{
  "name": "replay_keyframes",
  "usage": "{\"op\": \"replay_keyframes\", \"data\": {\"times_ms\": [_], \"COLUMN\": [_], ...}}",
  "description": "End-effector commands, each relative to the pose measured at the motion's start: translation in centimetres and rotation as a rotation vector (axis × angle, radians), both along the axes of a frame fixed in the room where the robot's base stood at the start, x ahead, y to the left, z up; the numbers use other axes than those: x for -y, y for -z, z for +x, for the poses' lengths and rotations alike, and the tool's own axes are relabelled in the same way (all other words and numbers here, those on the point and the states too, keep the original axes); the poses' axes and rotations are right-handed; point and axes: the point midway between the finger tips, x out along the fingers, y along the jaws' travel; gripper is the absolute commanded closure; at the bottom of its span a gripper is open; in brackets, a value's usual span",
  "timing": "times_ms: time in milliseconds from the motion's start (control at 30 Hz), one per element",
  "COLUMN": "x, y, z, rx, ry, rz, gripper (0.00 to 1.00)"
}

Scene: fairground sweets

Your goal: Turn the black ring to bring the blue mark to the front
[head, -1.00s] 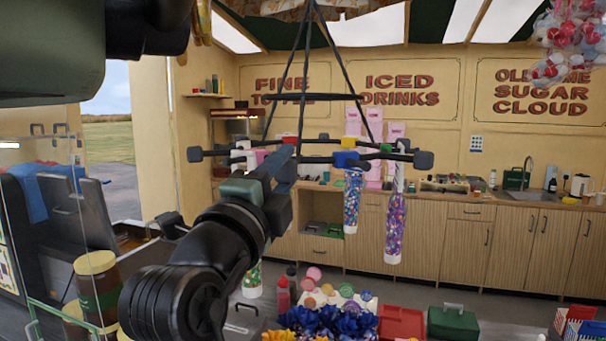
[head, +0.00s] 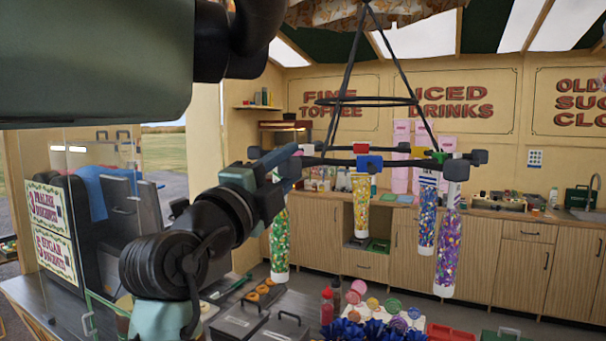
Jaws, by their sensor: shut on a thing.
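The black ring (head: 405,163) hangs level from black straps, with dark knobs sticking out around it. The blue mark (head: 369,163) is on the near side of the ring, right of my gripper. A red mark (head: 361,148) is on the far side, and a green mark (head: 439,156) is at the right. My gripper (head: 290,162) is at the ring's left part, shut on the ring; its fingertips are small and partly hidden by my arm. Tubes of sweets hang below: green (head: 280,240), yellow (head: 361,205), blue (head: 427,215) and purple (head: 449,245).
A smaller black hoop (head: 367,101) joins the straps above. Below are dark blue rosettes (head: 355,330), lollipops (head: 393,305), red bottles (head: 327,306) and grey lidded boxes (head: 240,318). A glass-screened doughnut stand (head: 60,215) is at the left. Counters line the back wall.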

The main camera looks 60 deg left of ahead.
Motion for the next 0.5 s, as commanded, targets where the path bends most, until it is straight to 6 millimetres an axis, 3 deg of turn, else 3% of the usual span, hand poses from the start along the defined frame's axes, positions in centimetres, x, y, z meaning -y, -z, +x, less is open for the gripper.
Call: {"op": "replay_keyframes", "data": {"times_ms": [267,500], "x": [-1.2,-3.5], "y": [0.1,0.2], "z": [-0.5,-0.9], "rx": [-0.002,-0.002], "ry": [-0.002,-0.004], "rz": [-0.002,-0.002], "gripper": [0.82,0.82]}}
